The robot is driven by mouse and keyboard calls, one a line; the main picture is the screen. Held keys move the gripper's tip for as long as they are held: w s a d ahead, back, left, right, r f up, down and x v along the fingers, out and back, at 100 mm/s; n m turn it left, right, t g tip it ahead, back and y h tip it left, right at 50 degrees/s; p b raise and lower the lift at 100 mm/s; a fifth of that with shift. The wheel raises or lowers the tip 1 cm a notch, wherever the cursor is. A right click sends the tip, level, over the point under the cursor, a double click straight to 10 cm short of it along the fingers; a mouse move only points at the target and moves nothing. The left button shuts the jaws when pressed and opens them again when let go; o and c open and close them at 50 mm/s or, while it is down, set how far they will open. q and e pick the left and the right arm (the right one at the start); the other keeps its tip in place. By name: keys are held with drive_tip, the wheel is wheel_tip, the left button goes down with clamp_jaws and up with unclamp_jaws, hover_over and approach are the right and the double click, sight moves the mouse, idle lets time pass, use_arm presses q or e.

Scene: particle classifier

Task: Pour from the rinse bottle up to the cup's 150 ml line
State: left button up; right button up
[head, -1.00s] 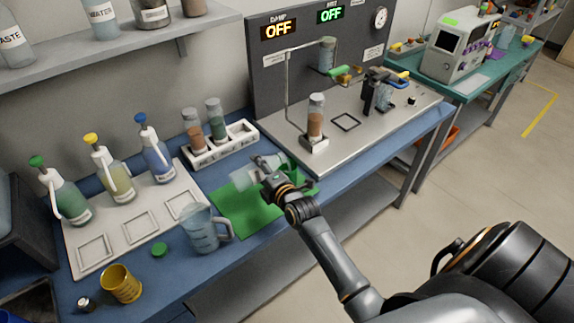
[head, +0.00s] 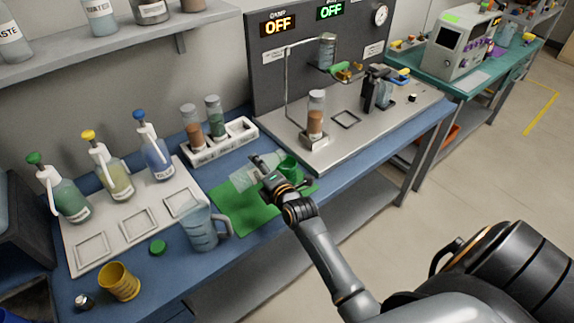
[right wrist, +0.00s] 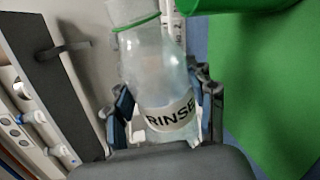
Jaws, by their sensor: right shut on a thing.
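My right gripper (head: 268,172) is shut on the clear rinse bottle (head: 244,178), held tilted above the green mat (head: 245,208). In the right wrist view the fingers (right wrist: 162,103) clasp the bottle (right wrist: 150,62) around its "RINSE" label. A green band rings its neck; its mouth is cut off by the frame. A green cup (head: 288,166) is close beside the gripper, at the mat's far edge; its green side shows near the bottle's neck in the wrist view (right wrist: 222,5). I cannot see a liquid stream or the cup's level. My left gripper is not in view.
A clear measuring jug (head: 202,232) stands left of the mat. A white rack (head: 235,140) holds two vials behind it. Capped wash bottles (head: 115,180) stand at the left. A metal plate with apparatus (head: 365,128) is at right.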

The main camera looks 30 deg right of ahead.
drive_tip(key=shift+a+f+n+h+b, duration=0.15)
drive_tip(key=shift+a+f+n+b, duration=0.15)
drive_tip(key=shift+f, duration=0.2)
drive_tip(key=shift+a+f+n+h+b, duration=0.2)
drive_tip(key=shift+f+b, duration=0.1)
drive_tip(key=shift+f, duration=0.2)
drive_tip(key=shift+w+d+n+p, duration=0.1)
drive_tip(key=shift+d+n+p, duration=0.05)
drive_tip(key=shift+n+p, duration=0.4)
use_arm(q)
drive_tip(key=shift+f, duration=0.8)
use_arm(e)
drive_tip(key=shift+d, duration=0.1)
